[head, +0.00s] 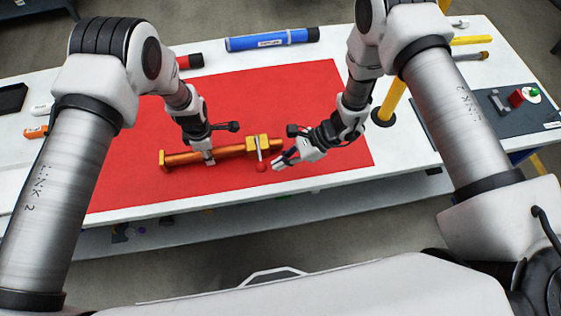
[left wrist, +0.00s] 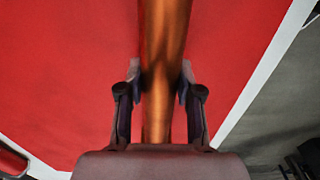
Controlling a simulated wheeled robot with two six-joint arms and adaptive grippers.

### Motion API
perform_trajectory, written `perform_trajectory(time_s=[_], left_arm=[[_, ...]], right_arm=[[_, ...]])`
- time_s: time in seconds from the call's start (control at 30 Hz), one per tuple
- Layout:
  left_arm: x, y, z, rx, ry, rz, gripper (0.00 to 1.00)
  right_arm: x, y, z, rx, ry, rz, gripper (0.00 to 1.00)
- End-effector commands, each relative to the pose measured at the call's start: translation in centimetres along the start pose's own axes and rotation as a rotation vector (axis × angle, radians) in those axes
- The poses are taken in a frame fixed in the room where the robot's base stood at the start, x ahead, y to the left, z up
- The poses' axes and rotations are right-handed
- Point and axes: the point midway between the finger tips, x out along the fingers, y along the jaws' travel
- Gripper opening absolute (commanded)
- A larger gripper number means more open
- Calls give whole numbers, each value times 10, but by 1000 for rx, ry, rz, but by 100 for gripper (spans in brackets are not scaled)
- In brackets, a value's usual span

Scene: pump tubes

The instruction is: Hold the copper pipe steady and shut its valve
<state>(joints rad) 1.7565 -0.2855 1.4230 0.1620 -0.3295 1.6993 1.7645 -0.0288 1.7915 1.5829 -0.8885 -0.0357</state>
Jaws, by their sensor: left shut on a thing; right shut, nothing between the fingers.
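The copper pipe (head: 186,159) lies across the red mat, with brass-coloured ends. Its valve (head: 258,143) is at the right end. The valve lever has a red knob (head: 261,168) that points toward the mat's front edge. My left gripper (head: 209,158) is shut on the middle of the pipe. In the left wrist view the pipe (left wrist: 165,60) runs between the two fingers (left wrist: 160,95). My right gripper (head: 277,165) is shut and empty, just right of the red knob. I cannot tell whether it touches the knob.
The red mat (head: 300,85) covers the middle of the white table (head: 410,150). A blue tube (head: 272,39) lies behind the mat. A yellow post (head: 392,100) stands right of the mat, near my right arm. A dark panel (head: 490,120) with a red part is at the right.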

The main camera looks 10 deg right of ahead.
Motion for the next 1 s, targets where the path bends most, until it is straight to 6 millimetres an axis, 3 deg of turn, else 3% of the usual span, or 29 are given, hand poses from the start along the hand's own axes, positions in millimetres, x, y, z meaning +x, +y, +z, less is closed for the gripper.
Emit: perform_trajectory(time_s=[0.13,0.27,0.6,0.73,0.97,1.0], left_arm=[[0,0,0,0,0,0,0],[0,0,0,0,0,0,0],[0,0,0,1,0,0,0],[0,0,0,1,0,-1,0],[0,0,0,1,0,0,0],[0,0,0,1,0,0,38]], right_arm=[[-6,2,-8,2,0,-1,0],[-22,8,-28,6,-1,-4,0],[-107,24,-28,-1,-2,-5,0],[-120,27,-28,0,-2,-2,0],[-122,28,-28,0,0,1,0],[-122,28,-28,0,0,0,0]])
